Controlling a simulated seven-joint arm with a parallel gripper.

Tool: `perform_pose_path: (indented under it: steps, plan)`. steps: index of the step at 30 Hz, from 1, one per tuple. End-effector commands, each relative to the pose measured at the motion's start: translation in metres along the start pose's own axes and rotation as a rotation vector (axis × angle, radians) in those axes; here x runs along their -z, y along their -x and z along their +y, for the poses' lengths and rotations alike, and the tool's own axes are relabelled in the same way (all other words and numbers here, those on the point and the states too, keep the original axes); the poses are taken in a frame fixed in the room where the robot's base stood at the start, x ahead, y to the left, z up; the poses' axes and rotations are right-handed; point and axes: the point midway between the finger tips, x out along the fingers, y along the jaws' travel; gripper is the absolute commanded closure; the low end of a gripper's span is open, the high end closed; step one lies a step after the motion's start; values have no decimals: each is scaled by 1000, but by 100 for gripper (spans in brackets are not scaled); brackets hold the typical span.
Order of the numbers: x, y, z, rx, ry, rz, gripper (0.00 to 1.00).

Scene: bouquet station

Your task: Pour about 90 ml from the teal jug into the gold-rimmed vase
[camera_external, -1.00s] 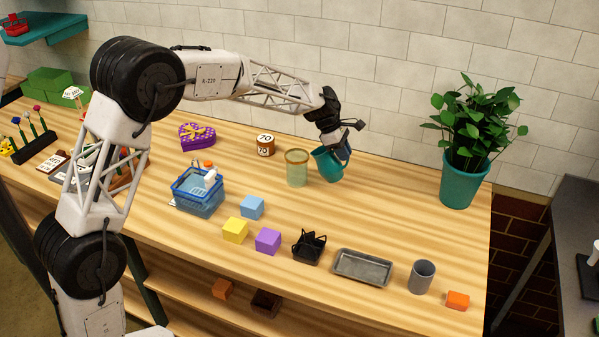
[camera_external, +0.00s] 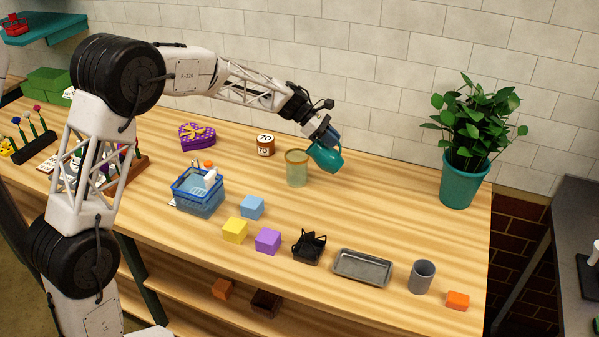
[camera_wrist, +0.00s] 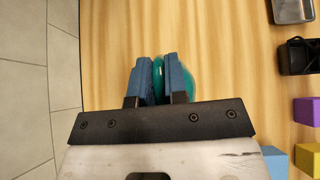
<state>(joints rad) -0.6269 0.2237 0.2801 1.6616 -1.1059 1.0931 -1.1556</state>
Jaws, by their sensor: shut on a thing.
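The teal jug (camera_external: 327,155) is held by my gripper (camera_external: 322,138) above the table, to the right of the vase. It is tilted, with its left side close to the vase rim; I cannot tell whether they touch. The gold-rimmed vase (camera_external: 297,170) is pale green, see-through and upright on the table. In the wrist view, my gripper's blue fingers (camera_wrist: 160,80) are shut on the teal jug (camera_wrist: 185,82), which is partly hidden behind them. No stream of liquid is visible, and the level in the vase is hard to tell.
A brown pot marked 70 (camera_external: 265,146) stands behind and left of the vase. A blue basket (camera_external: 197,200), a light blue cube (camera_external: 252,207) and a purple heart box (camera_external: 197,137) are further left. A potted plant (camera_external: 465,180) stands right; the table between is clear.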

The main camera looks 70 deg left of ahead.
Motion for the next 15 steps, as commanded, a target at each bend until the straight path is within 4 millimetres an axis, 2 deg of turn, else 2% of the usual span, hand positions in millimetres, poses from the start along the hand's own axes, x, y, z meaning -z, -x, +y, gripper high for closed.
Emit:
perform_pose_path:
  steps: [15]
  plan:
    - [-1,10,0,0,0,-84,100]
